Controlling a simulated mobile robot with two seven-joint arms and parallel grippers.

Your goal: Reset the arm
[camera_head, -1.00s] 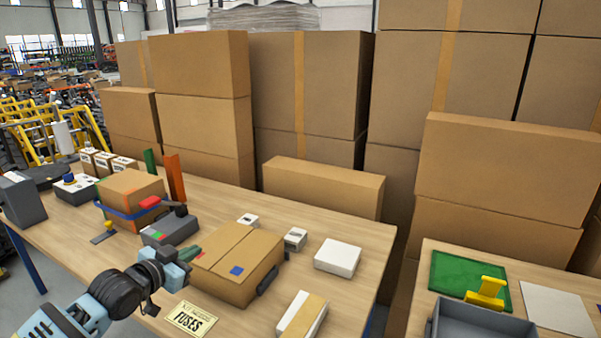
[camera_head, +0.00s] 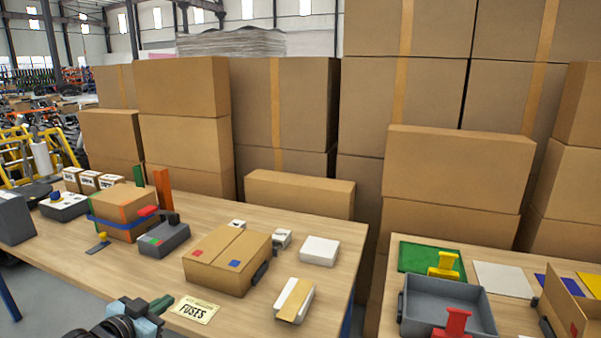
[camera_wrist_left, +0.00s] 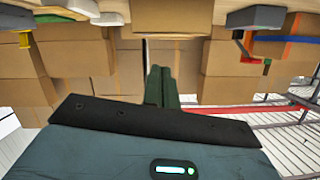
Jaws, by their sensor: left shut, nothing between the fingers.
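My left gripper (camera_head: 152,307) is low in the head view, at the near edge of the wooden table, left of the yellow FUSES card (camera_head: 194,309). Its fingers (camera_wrist_left: 161,86) are together in the left wrist view, with nothing between them. That view looks upside down at the stacked cartons. My right gripper is in neither view.
The table also bears a grey device (camera_head: 164,238), a strapped carton (camera_head: 124,213), a white box (camera_head: 319,251) and a taped white box (camera_head: 295,299). A second table at right holds a grey tray (camera_head: 484,299) and a green mat (camera_head: 409,254). Large cartons (camera_head: 285,115) stand behind.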

